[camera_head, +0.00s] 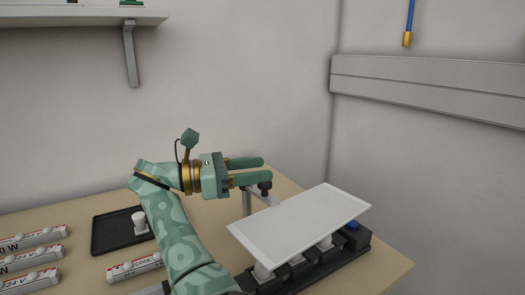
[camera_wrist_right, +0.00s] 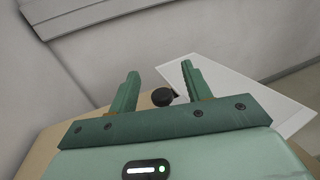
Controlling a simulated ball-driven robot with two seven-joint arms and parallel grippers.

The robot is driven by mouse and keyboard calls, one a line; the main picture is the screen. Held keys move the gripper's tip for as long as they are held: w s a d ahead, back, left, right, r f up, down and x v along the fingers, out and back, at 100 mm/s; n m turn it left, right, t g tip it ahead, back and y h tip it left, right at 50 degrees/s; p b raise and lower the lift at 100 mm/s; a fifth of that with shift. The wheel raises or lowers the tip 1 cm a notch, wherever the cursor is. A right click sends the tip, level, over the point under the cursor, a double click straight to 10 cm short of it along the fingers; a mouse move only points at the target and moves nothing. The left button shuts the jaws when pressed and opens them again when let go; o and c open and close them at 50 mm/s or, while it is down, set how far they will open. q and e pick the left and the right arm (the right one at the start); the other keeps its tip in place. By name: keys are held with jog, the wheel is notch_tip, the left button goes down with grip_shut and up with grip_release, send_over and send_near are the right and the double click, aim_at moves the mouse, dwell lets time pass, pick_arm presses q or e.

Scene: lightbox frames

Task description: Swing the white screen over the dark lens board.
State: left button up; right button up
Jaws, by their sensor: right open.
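The white screen (camera_head: 300,225) is a flat, thin-rimmed panel at the right of the table in the head view. It hangs over the dark board (camera_head: 350,250), hiding most of its top; pale round parts show beneath. A grey post and arm with a dark knob (camera_head: 265,186) stand at the screen's far left corner. My right gripper (camera_head: 264,170) is open, its two fingers pointing right at the knob. In the right wrist view the knob (camera_wrist_right: 162,97) shows between the open fingers, with the white screen (camera_wrist_right: 235,95) to the right. I cannot tell whether they touch. My left gripper is not in view.
A black tray (camera_head: 105,236) with a small white piece (camera_head: 139,222) lies left of my right arm. Several labelled boxes (camera_head: 30,262) lie at the left front. A blue cap (camera_head: 352,225) sits at the board's far end. Walls close the back and right.

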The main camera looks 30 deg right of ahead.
pick_arm(q)
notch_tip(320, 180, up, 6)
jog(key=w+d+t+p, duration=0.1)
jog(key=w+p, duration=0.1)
jog(key=p, duration=0.4)
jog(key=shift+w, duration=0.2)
pick_arm(e)
jog(key=s+a+r, duration=0.5)
jog(key=s+r, duration=0.4)
jog(key=s, duration=0.3)
jog(key=shift+a, duration=0.2)
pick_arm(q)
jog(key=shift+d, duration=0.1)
